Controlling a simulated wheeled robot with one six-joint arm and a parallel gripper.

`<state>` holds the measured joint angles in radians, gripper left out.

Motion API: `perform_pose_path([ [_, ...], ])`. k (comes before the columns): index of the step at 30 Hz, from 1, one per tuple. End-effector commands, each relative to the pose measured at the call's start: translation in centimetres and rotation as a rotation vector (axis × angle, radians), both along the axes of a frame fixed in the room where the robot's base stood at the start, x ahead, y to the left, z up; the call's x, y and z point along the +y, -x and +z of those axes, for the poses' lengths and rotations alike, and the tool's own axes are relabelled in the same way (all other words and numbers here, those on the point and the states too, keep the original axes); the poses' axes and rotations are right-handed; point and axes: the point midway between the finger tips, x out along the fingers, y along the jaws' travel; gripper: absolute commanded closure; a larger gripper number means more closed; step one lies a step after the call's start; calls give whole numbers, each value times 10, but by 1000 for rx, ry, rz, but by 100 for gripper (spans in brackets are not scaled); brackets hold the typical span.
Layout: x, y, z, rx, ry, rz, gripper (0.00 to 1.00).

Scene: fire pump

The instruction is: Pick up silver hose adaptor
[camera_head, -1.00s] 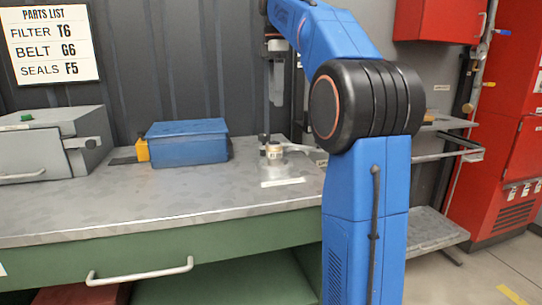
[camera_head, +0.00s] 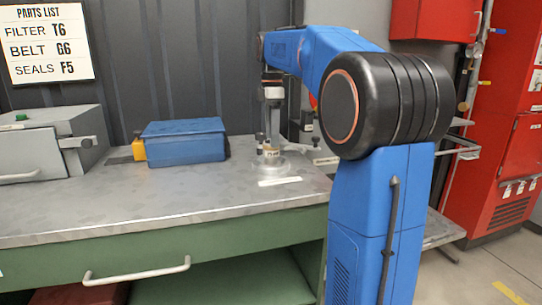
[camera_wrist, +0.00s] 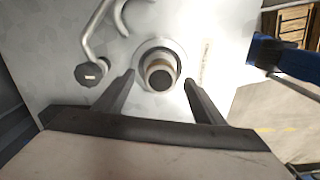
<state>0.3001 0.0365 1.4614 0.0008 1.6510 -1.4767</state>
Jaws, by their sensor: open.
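The silver hose adaptor (camera_head: 271,167) stands on the grey workbench top, a round silver flange with a tan ring on top. In the wrist view the adaptor (camera_wrist: 160,52) shows from above as a silver ring around a tan collar and dark centre. My gripper (camera_head: 270,143) is directly above it, pointing down. In the wrist view my gripper (camera_wrist: 159,78) is open, with one finger on each side of the adaptor and nothing held. I cannot tell whether the fingertips reach down beside the collar.
A curved silver fitting with a black knob (camera_wrist: 89,71) lies close to the adaptor. A white strip (camera_head: 280,181) lies in front. A blue box (camera_head: 186,143), a yellow item (camera_head: 139,148) and a grey case (camera_head: 50,143) stand to the left. The bench front is clear.

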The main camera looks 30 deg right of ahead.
Motion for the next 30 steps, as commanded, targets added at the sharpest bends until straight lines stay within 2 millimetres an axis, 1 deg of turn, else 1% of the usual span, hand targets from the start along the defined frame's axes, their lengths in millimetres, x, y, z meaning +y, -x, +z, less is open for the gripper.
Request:
perform_pose_path([
  [3,2,1,-17,3,-1,0,36],
  [6,2,1,-30,3,-1,0,36],
  [9,2,1,-39,2,-1,0,36],
  [12,2,1,-43,1,0,0,36],
  [18,2,0,-43,1,0,0,36],
  [19,2,0,-43,1,0,0,41],
  [20,2,0,-43,1,0,0,48],
  [21,2,0,-43,1,0,0,58],
  [23,2,0,-43,1,0,0,72],
  [24,2,0,-43,1,0,0,82],
  [25,2,0,-43,1,0,0,89],
  [30,2,0,-43,0,0,0,90],
])
